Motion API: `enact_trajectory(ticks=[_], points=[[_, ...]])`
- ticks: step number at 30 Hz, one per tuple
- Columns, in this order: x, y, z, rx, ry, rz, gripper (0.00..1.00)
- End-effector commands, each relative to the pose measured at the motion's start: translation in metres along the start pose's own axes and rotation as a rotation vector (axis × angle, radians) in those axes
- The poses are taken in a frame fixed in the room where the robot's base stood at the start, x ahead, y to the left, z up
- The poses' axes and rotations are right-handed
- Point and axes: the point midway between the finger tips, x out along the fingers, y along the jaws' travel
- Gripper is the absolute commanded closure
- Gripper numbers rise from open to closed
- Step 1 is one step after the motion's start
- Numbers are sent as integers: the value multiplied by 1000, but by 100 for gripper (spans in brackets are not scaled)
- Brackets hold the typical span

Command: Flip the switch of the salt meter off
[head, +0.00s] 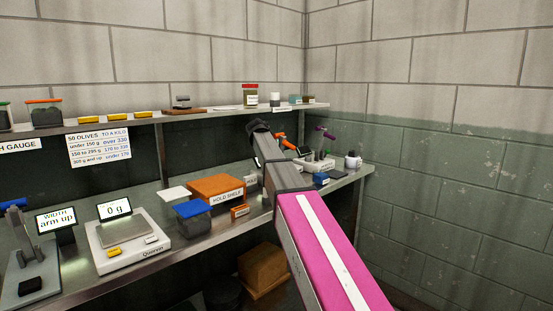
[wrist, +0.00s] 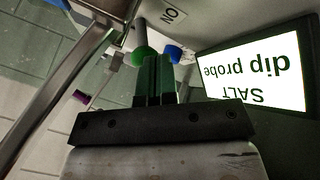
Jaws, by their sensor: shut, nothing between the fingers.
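The salt meter's lit screen (wrist: 250,77) reads "SALT dip probe", upside down, at the right of the wrist view. An "ON" label (wrist: 170,14) is on a pale surface near the top. My gripper (wrist: 155,62) is shut and empty, its fingers pointing toward that surface below the label. A green rounded part (wrist: 145,53) and a blue one (wrist: 174,53) show beside the fingertips. I cannot tell which part is the switch, or whether the fingers touch it. In the head view my arm hides the gripper and most of the meter.
The metal bench (head: 185,262) holds a scale (head: 125,240) reading 0 g, an orange "HOLD SHELF" block (head: 217,189) and a blue-topped item (head: 192,210). A shelf (head: 215,116) with jars runs above it.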

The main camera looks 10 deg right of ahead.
Motion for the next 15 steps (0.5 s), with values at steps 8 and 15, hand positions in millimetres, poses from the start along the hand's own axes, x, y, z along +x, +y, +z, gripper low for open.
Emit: enact_trajectory(ticks=[8,15], points=[[-9,5,-5,0,1,0,100],[-12,7,-7,-1,1,1,100]])
